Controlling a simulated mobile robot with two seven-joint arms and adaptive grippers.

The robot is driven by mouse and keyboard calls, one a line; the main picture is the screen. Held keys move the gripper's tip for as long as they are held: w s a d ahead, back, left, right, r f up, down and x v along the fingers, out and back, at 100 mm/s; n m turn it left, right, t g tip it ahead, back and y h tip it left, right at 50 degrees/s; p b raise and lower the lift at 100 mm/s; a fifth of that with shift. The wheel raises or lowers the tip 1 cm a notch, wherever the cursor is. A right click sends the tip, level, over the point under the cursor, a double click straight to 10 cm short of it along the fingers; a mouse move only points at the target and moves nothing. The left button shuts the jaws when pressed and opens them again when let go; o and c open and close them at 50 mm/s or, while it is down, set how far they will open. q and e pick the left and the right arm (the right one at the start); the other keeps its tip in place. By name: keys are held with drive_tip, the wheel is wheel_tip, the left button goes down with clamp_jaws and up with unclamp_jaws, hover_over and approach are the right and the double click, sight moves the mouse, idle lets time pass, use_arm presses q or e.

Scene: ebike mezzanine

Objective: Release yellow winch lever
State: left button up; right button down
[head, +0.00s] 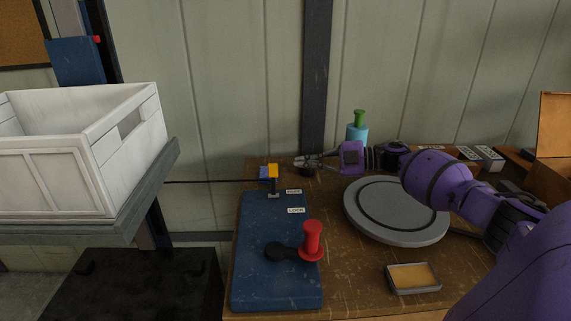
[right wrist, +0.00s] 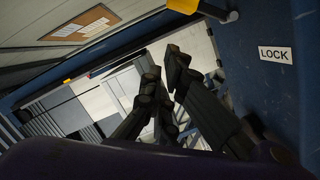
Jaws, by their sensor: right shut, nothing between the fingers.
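The yellow winch lever (head: 271,171) is a small yellow block on a short dark stem at the far end of the blue winch housing (head: 255,225). A yellow part, apparently its handle, also shows at the top edge of the right wrist view (right wrist: 184,5). My right gripper (head: 301,162) is just right of the lever, pointing left, with a gap between them. Its fingers (right wrist: 164,70) are shut and hold nothing. My left gripper is out of view.
A red-knobbed crank (head: 312,241) sits on the housing, near a LOCK label (head: 296,210). A grey round plate (head: 396,211), a small tray (head: 413,278) and a blue-green bottle (head: 357,131) are on the bench. A white crate (head: 62,176) stands on a platform at left.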

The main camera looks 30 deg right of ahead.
drive_tip(key=v, duration=0.2)
drive_tip(key=shift+s+d+r, duration=0.15)
drive_tip(key=shift+s+r, duration=0.15)
idle(0.4)
